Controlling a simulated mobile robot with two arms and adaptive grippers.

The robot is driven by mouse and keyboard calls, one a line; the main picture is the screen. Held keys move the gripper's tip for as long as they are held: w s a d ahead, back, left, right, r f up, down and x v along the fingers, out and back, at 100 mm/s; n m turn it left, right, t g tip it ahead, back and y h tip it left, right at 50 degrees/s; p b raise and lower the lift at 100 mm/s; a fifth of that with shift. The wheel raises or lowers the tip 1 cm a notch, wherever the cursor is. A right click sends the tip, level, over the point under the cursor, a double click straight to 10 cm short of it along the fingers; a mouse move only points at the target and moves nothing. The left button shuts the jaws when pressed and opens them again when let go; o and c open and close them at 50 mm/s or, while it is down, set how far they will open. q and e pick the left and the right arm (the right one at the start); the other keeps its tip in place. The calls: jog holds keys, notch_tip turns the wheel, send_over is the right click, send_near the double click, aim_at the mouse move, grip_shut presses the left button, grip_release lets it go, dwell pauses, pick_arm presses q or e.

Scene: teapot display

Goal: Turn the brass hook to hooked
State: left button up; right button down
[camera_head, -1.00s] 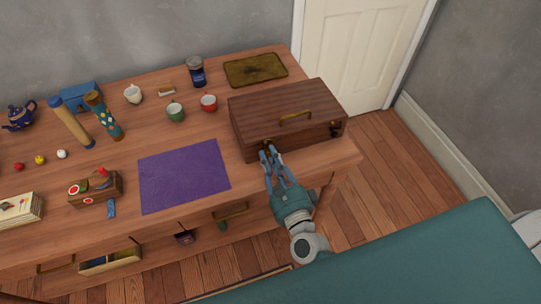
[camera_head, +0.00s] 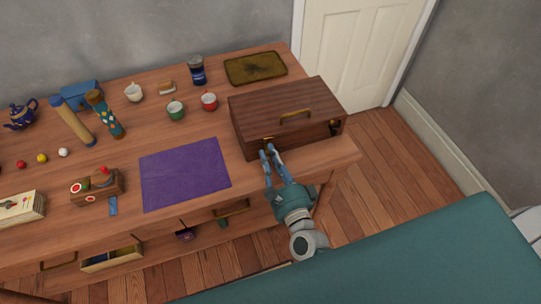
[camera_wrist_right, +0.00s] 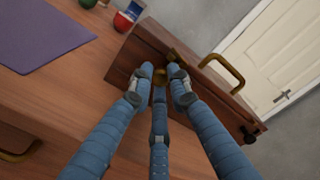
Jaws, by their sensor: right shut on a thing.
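In the head view the hook is small and partly hidden by my fingers. My right gripper (camera_head: 269,152) is at the front of the case, its fingertips (camera_wrist_right: 160,88) closed around the hook. My left gripper is not in view.
A black knob-like part (camera_wrist_right: 249,138) sticks out at the case's right end. A purple mat (camera_head: 185,174) lies left of the gripper. A red cup (camera_head: 209,102) and a green cup (camera_head: 175,110) stand left of the case. The table's front edge is below my right gripper.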

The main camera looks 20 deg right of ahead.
jog(key=c, duration=1.6)
grip_release()
jog(key=shift+d+f, duration=0.1)
jog(key=shift+c, duration=0.2)
jog(key=s, duration=1.2)
jog(key=shift+d, duration=0.2)
jog(key=shift+f, duration=0.1)
